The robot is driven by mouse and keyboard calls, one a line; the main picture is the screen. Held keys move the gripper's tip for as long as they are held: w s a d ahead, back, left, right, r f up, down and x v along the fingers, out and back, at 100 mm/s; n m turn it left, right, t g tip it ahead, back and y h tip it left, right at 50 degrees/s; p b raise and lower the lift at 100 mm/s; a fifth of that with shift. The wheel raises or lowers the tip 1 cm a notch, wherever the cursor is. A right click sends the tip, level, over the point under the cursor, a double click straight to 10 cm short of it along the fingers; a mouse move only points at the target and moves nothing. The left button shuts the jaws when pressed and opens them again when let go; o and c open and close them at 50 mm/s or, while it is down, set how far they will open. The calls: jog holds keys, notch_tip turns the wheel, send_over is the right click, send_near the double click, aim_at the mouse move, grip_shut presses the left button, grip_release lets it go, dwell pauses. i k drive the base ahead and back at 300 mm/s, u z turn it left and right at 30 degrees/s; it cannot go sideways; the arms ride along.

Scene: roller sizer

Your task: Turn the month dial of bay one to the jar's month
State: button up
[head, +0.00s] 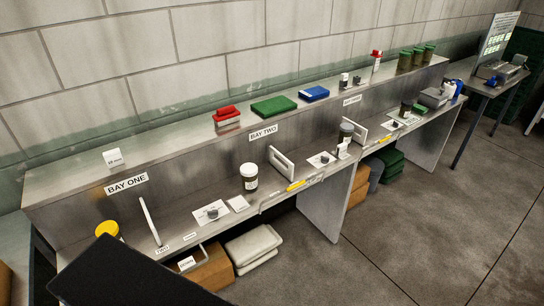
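The month dial (212,214) is a small grey knob on a white card (203,219) on the lower shelf, to the right of the BAY ONE sign (127,184). Its markings and setting are too small to read. A dark jar with a white lid and pale label (249,180) stands upright behind and right of it; the month on it cannot be read. A yellow-lidded jar (107,230) stands at the far left, partly hidden by a dark shape in front. I cannot tell which jar is the task's. My gripper is not in view.
An upright white plate (150,220) stands left of the dial, another (282,163) to the right. A small white card (239,203) lies beside the dial. Cardboard box (207,271) and folded pale sacks (254,243) sit below. Open floor (400,235) lies in front.

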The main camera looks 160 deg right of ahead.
aim_at(212, 214)
jog(key=z, duration=4.2)
jog(key=i, duration=0.1)
jog(key=u, duration=1.05)
jog(key=k, duration=0.2)
jog(key=z, duration=2.8)
jog(key=i, duration=0.15)
jog(key=u, duration=0.25)
jog(key=i, duration=0.8)
jog(key=z, duration=0.15)
jog(key=k, duration=0.85)
jog(key=u, duration=0.2)
jog(key=i, duration=0.9)
jog(key=z, duration=0.1)
